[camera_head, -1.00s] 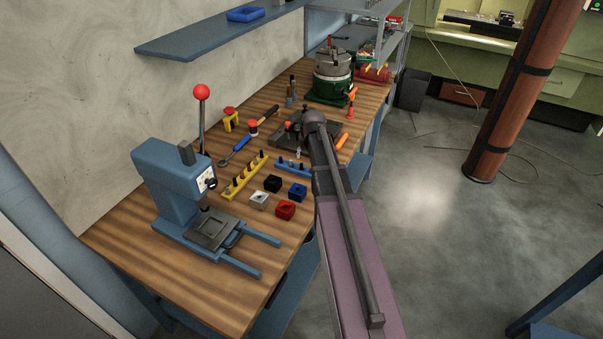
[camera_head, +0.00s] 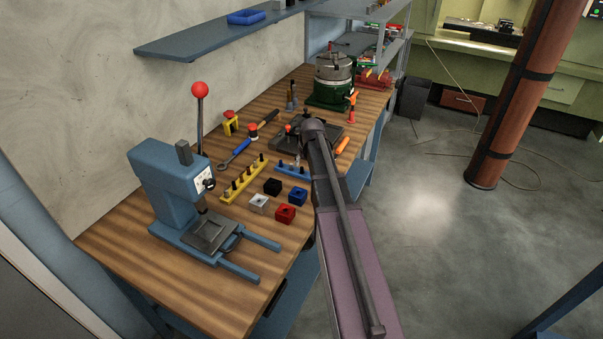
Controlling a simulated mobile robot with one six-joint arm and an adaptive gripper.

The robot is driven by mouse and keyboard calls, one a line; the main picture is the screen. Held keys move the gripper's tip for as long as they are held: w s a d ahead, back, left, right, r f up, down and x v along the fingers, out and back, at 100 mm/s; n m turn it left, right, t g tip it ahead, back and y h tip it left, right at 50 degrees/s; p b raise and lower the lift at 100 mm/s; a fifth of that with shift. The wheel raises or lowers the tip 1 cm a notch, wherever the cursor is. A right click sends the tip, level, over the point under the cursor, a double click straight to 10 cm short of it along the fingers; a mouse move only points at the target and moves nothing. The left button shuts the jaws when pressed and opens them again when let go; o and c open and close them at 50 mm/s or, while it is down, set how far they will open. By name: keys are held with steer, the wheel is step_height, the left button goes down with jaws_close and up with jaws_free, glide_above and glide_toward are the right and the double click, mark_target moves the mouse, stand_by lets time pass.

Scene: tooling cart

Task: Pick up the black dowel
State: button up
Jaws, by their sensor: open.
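A yellow rack (camera_head: 243,181) with several small dark pegs upright in it stands on the wooden bench. A blue rack (camera_head: 292,173), also with small pegs, stands to its right, partly hidden by my arm. I cannot tell which peg is the black dowel; they are too small. A black block (camera_head: 272,187) sits in front of the racks. My arm reaches up from the bottom of the view to the right of the racks. My gripper is not visible; the arm's own links seem to hide it.
A white block (camera_head: 259,204), a red block (camera_head: 285,213) and a blue block (camera_head: 297,196) sit near the racks. A blue press (camera_head: 168,186) stands left. A blue-handled wrench (camera_head: 234,153) lies behind. A green-based chuck (camera_head: 332,82) is farther back.

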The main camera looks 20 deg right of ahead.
mark_target(302, 168)
steer(key=shift+b+x, duration=2.3)
steer(key=shift+x, duration=0.3)
steer(key=shift+a, duration=0.2)
jaws_close()
